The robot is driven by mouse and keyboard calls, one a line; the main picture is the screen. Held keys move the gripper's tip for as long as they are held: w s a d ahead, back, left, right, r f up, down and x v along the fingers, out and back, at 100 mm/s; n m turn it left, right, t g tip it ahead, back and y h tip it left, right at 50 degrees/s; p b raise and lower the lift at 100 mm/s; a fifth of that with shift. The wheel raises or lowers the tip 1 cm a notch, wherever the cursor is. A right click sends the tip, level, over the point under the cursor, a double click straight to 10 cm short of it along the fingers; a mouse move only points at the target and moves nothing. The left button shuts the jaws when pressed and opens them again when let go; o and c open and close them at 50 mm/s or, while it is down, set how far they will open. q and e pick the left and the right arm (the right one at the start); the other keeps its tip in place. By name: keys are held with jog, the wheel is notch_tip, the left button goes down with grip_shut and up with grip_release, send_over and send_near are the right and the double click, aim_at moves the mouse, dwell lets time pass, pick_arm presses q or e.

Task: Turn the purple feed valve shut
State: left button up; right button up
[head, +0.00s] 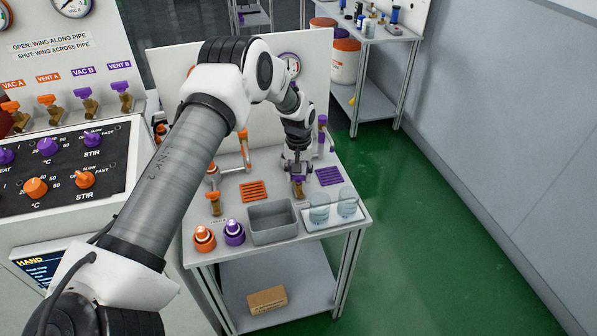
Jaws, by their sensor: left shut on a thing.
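The purple feed valve (299,180) stands on the white bench, a purple wing on a brass body, behind the grey bin's right corner. My left gripper (298,170) reaches down over it from above and is shut on its wing. The fingers hide part of the wing, so I cannot tell whether it lies along or across the pipe. A matching orange valve (213,200) stands to the left on the same bench. My right gripper is not in view.
A grey bin (273,222), a tray (335,219) with two glass beakers (319,207), and orange (204,238) and purple (234,232) capped items stand at the bench front. Orange (253,191) and purple (329,176) grilles flank the valve. A control panel (70,165) is left; green floor is clear right.

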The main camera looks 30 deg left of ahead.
aim_at(298, 175)
pick_arm(q)
jog(key=shift+s+f+n+p, duration=0.1)
jog(key=shift+n+p, duration=0.1)
jog(key=shift+n, duration=0.75)
jog(key=shift+s+f+n+p, duration=0.1)
jog(key=shift+n+p, duration=0.1)
jog(key=shift+n, duration=0.75)
jog(key=o, duration=1.1)
jog(key=shift+c, duration=0.2)
jog(key=shift+o, duration=0.4)
jog(key=shift+w, duration=0.2)
notch_tip(298, 175, up, 12)
